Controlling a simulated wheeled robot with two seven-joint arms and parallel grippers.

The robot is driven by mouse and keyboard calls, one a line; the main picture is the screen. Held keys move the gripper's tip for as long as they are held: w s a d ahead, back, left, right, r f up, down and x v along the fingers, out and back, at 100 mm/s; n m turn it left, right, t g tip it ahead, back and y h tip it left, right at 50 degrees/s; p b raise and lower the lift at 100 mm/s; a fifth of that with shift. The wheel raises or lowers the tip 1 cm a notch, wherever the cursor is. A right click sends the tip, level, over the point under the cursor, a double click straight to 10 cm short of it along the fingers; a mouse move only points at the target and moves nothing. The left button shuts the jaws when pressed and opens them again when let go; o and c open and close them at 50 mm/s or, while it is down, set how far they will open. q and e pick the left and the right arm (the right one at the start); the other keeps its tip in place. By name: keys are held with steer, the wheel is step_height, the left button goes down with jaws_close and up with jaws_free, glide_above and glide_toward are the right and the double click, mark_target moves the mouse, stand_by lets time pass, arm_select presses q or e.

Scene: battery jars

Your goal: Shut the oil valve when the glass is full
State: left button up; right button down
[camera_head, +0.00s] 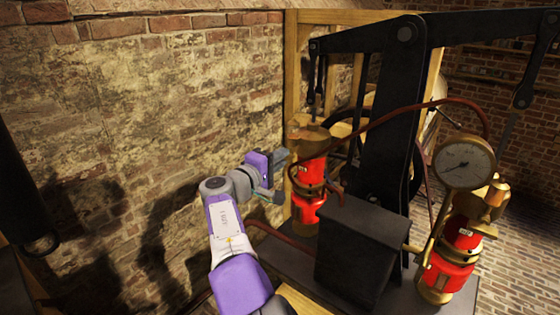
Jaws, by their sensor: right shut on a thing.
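My right gripper (280,174), on the purple and grey arm, reaches in from the bottom middle to the left side of a red and brass cylinder (312,172). It is shut on a small part at that cylinder's side. The part is mostly hidden by the fingers, and I cannot tell clearly whether it is the oil valve. I cannot make out the oil glass or its level. A second red and brass cylinder (452,262) stands at the right, below a round white-faced gauge (464,162). My left gripper is not in view.
A black post (388,120) with a long black beam (362,38) rises behind a dark box (362,250). A reddish pipe (400,110) arches across the post. A brick wall (150,100) stands close at the left. Brick floor shows at lower right.

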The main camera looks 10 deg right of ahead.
steer(key=c, duration=1.2)
jaws_free()
steer(key=v, duration=0.7)
steer(key=shift+s+a, duration=0.15)
steer(key=shift+a, duration=0.15)
steer(key=shift+r, duration=0.1)
